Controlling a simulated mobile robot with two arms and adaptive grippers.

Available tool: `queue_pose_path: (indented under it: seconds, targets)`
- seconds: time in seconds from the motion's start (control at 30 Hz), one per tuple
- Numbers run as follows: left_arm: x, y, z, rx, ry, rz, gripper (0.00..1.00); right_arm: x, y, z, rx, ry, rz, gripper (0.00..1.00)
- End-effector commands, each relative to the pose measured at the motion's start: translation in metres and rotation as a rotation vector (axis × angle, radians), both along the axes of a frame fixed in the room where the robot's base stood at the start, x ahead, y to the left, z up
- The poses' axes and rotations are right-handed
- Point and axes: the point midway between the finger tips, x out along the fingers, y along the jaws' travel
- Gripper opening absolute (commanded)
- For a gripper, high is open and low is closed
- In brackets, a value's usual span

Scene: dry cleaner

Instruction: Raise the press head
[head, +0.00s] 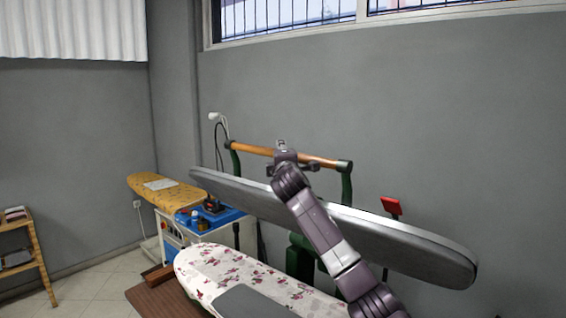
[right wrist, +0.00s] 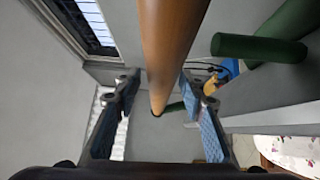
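The press head (head: 400,243) is a long grey padded board, tilted with its right end lower, held above the floral press bed (head: 235,270) with a gap between them. Its handle is a wooden bar (head: 255,151) on green brackets; it also shows in the right wrist view (right wrist: 170,40). My right gripper (head: 282,147) is at the middle of the bar. In the right wrist view, my right gripper's fingers (right wrist: 158,105) are spread on either side of the bar, open, with no clear grip on it. My left gripper is out of view.
A yellow ironing board (head: 165,192) and a white cabinet with a blue top (head: 230,217) stand behind at the left. A red lever (head: 391,206) is behind the press head. A wooden shelf (head: 38,258) stands far left.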

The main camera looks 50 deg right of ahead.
Motion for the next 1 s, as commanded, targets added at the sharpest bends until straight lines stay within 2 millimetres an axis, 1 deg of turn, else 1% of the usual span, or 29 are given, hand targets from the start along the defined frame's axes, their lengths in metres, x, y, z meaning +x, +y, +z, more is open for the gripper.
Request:
queue_pose_path:
  seconds: [0.6,0.8,1.0]
  targets:
    - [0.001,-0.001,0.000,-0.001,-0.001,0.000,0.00,-0.065,0.057,-0.002,-0.003,-0.002,0.003,0.38]
    - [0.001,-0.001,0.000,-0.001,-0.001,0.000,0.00,-0.077,0.066,-0.002,-0.003,-0.003,0.001,0.38]
    - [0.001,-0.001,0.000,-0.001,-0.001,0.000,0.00,-0.080,0.069,-0.002,-0.002,-0.004,0.001,0.38]
